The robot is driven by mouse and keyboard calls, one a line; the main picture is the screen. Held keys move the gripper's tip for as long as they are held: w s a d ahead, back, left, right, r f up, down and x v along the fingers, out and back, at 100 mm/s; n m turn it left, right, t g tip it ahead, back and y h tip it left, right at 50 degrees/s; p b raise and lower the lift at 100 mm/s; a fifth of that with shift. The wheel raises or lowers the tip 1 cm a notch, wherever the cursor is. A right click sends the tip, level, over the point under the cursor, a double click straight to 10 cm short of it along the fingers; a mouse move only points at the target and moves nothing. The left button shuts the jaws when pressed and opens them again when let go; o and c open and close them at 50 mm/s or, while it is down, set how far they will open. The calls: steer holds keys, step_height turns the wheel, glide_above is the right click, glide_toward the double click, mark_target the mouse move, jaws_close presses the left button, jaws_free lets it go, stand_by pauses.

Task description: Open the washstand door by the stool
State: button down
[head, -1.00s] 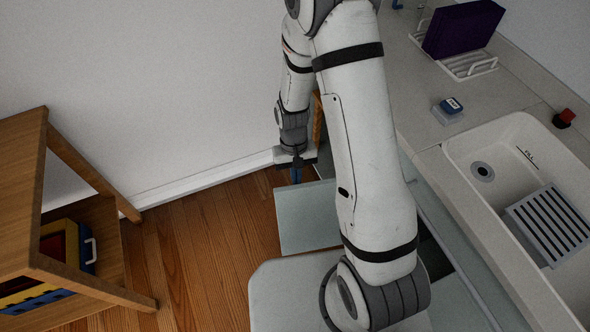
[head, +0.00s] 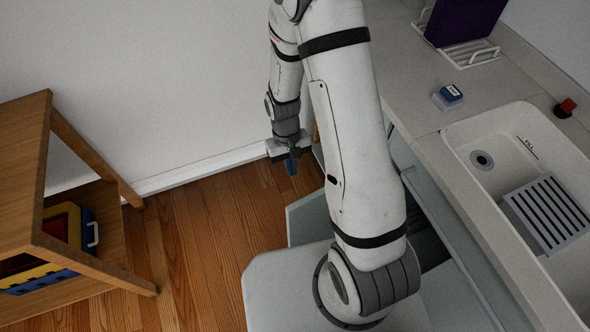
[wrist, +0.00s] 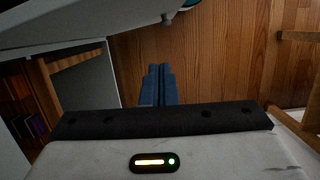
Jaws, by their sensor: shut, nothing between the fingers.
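The washstand door (head: 309,217) is a pale grey-green panel standing out from the washstand front, ajar, over the floor. My arm hides its hinge side and much of the opening. My gripper (head: 291,166) is beyond the door in the head view, near the white wall, pointing down with blue fingers together and empty. In the wrist view the shut fingers (wrist: 158,84) point over wooden floor. A grey panel (wrist: 88,75), apparently the door, is left of them, with a visible gap. The wooden stool (head: 75,245) is at the left.
The washstand top holds a sink (head: 500,150), a small blue-and-white item (head: 449,94), a red-and-black item (head: 566,107) and a rack (head: 474,54) with a purple object. A colourful case (head: 50,250) sits on the stool's lower shelf. Wooden floor (head: 190,235) is clear between stool and door.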

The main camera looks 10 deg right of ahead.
steer(key=w+a+v, duration=0.1)
steer(key=v, duration=0.9)
steer(key=shift+w+r+p, duration=0.1)
steer(key=shift+p, duration=0.2)
steer(key=s+d+r+m+t+p, duration=0.1)
steer(key=s+d+r+t, duration=0.1)
steer(key=s+r, duration=0.5)
steer(key=s+d+r+t+p, duration=0.2)
steer(key=s+d+r, duration=0.3)
steer(key=r, duration=1)
steer(key=shift+s+m+t, duration=0.4)
steer(key=shift+s+t, duration=0.3)
steer(key=shift+s, duration=0.15)
